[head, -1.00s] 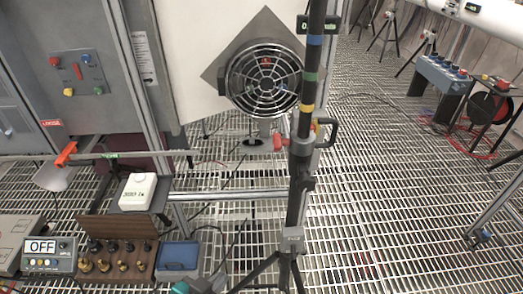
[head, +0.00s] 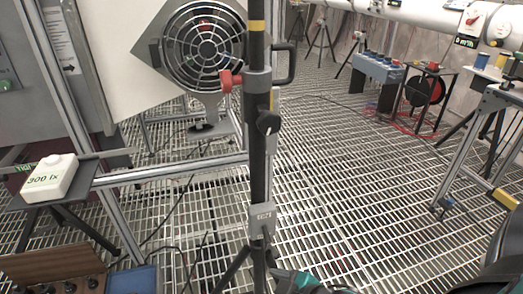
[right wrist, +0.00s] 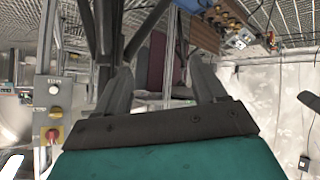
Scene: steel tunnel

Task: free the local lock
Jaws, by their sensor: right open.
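No part marked as a local lock can be read in these frames. My left gripper is not recognisable in either view.
A caged fan (head: 203,47) stands behind the pole. A white meter reading 300 lx (head: 50,178) sits at the left, above a wooden rack (head: 50,268). A blue-grey box (head: 375,68) and a red-and-black reel (head: 428,92) stand at the back right.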

